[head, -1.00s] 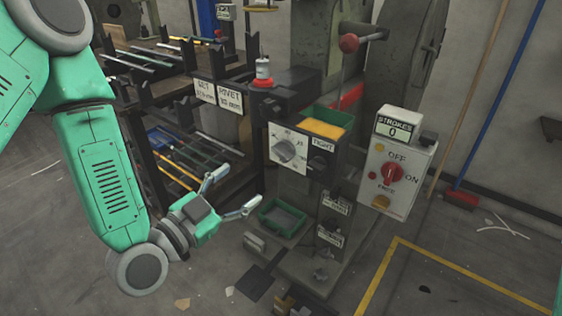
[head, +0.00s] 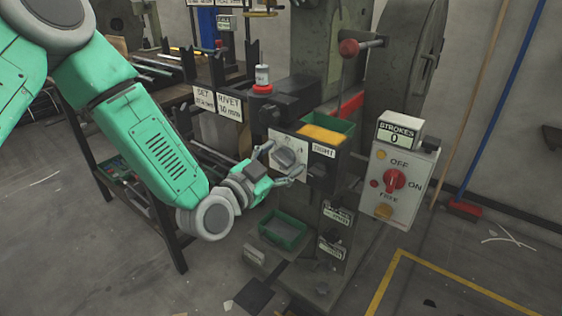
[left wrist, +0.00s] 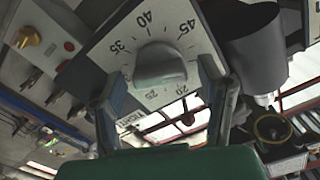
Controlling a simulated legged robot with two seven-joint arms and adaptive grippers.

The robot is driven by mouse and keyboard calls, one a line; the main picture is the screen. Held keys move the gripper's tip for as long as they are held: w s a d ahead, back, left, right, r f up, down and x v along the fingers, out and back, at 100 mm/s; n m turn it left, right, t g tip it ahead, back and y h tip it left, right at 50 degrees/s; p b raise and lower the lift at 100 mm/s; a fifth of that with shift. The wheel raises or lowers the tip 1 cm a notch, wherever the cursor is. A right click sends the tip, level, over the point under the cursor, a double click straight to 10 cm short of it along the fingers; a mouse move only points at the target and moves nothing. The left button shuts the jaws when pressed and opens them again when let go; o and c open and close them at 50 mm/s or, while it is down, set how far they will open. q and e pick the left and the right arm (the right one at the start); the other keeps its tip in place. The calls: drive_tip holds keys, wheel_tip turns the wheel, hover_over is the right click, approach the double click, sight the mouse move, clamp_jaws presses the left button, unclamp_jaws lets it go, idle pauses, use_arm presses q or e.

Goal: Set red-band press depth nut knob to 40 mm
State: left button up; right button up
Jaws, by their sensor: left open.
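The depth knob (head: 286,157) is a grey knob on a white numbered dial plate (head: 276,140) on the front of the press, which has a red band (head: 351,103). In the left wrist view the knob (left wrist: 160,66) sits in the middle of the dial (left wrist: 196,32), whose marks include 20, 25, 35, 40 and 45. I cannot tell which mark it points to. My left gripper (head: 281,160) is open at the dial; in the left wrist view its fingers (left wrist: 161,78) stand on either side of the knob, with no clear contact. My right gripper is not in view.
A yellow-filled green bin (head: 327,132) sits above. A control box (head: 396,180) with a red switch stands to the right. A green tray (head: 283,230) lies below; a rack stands left.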

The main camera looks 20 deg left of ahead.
use_arm(q)
drive_tip(key=c, duration=1.2)
drive_tip(key=shift+o, duration=0.2)
drive_tip(key=shift+n, duration=0.3)
drive_tip(key=n+p, duration=0.1)
drive_tip(key=n, duration=0.2)
drive_tip(key=shift+a+n+p, duration=0.15)
drive_tip(key=shift+n+p, duration=0.15)
drive_tip(key=shift+n, duration=0.1)
drive_tip(key=n+p, duration=0.1)
drive_tip(key=n, duration=0.3)
drive_tip(key=shift+a+n, duration=0.15)
drive_tip(key=shift+n, duration=0.15)
drive_tip(key=n, duration=0.4)
drive_tip(key=shift+w+a+f, duration=0.1)
drive_tip(key=n, duration=0.5)
drive_tip(key=shift+a+f, duration=0.1)
drive_tip(key=shift+f, duration=0.05)
drive_tip(key=shift+n, duration=0.4)
